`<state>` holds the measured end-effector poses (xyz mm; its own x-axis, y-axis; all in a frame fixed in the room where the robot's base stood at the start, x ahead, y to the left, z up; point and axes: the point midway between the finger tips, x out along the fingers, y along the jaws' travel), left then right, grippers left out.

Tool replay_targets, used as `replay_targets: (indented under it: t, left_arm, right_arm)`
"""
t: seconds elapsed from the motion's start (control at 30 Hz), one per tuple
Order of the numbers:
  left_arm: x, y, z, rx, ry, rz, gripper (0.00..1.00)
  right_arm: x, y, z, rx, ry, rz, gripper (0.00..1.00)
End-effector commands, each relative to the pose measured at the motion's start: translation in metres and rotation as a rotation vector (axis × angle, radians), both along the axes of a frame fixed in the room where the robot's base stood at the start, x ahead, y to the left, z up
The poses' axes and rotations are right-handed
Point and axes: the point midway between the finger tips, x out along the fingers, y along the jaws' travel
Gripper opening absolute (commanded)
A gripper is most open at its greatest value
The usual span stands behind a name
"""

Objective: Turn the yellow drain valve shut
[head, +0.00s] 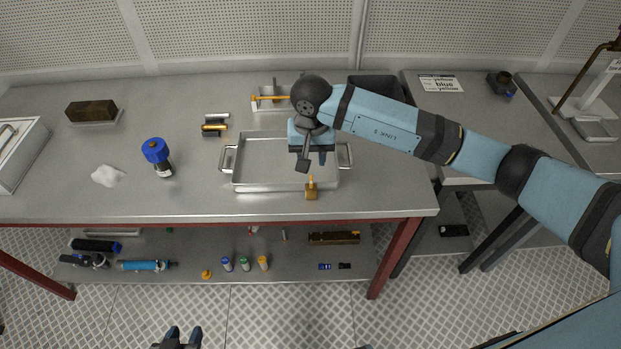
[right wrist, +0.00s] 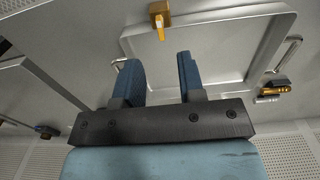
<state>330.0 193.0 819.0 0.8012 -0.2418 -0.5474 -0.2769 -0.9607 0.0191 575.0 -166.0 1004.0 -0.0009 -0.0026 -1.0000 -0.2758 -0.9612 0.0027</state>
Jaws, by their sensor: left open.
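The yellow drain valve (head: 311,190) sits at the front wall of a shallow metal tray (head: 237,182) on the bench. Its small handle stands up toward the tray in the head view. In the right wrist view the valve (right wrist: 160,18) is at the top, just beyond the fingertips. My right gripper (head: 313,160) hangs over the right part of the tray, close behind the valve. Its two blue fingers (right wrist: 157,60) are apart with nothing between them. My left gripper (head: 181,335) is open and empty at the bottom edge, in front of the bench, only partly in view.
A blue-capped bottle (head: 157,155) and white pile (head: 107,175) stand left of the tray. Small yellow-and-black items (head: 215,125) and a dark bin (head: 375,88) lie behind. The lower shelf (head: 200,245) holds several small items. Bench left of the tray has bare room.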

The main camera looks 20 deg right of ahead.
Motion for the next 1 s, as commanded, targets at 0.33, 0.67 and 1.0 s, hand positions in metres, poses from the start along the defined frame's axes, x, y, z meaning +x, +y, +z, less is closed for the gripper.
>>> replay_targets:
  t: [0.33, 0.67, 1.0]
  left_arm:
    - [-0.001, 0.000, 0.010, 0.000, 0.001, 0.000, 0.43]
    - [-0.001, 0.000, 0.011, 0.001, 0.003, 0.000, 0.43]
    - [-0.001, 0.001, 0.010, 0.001, 0.004, 0.000, 0.43]
  right_arm:
    - [-0.001, 0.001, -0.067, 0.002, 0.004, -0.001, 0.36]
    - [0.000, 0.001, -0.087, 0.002, -0.001, 0.000, 0.36]
    - [0.000, 0.000, -0.087, 0.003, -0.001, 0.000, 0.02]
